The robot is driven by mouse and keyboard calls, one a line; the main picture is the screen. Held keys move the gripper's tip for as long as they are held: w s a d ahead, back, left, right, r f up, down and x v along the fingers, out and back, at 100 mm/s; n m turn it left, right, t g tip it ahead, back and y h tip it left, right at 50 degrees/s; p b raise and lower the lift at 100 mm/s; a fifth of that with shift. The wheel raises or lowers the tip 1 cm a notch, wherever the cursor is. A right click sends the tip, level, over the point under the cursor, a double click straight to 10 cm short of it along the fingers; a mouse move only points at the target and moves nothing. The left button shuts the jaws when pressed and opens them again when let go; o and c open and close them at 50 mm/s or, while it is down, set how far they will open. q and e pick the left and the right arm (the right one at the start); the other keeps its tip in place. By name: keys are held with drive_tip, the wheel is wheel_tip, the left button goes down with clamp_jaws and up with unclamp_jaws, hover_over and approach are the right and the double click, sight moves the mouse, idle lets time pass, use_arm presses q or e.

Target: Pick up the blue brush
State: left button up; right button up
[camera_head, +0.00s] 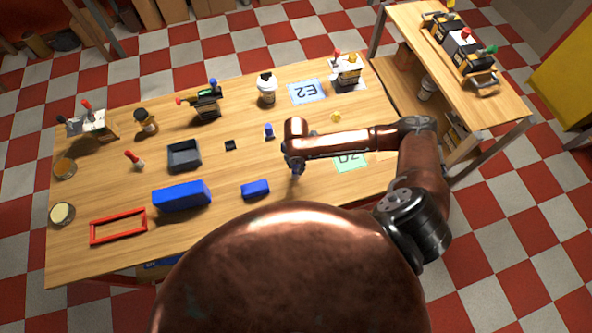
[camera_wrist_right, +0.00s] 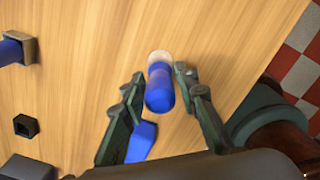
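The blue brush (camera_wrist_right: 160,88) shows in the right wrist view as a blue rounded handle with a pale end at the table. It seems to stand near upright. My right gripper (camera_wrist_right: 158,80) is open, with one finger on each side of the handle. A gap shows on the left side; contact on the right side is unclear. In the head view my right gripper (camera_head: 297,170) points down over the table (camera_head: 225,235), and the brush is mostly hidden there. My left gripper is not in view.
Near the gripper are a small blue block (camera_head: 256,188), an upright blue piece with a grey collar (camera_head: 269,131) and a small black piece (camera_head: 230,145). A larger blue box (camera_head: 181,196), grey tray (camera_head: 184,156) and red frame (camera_head: 118,228) lie left. A side table (camera_head: 405,35) stands right.

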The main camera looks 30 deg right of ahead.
clamp_jaws()
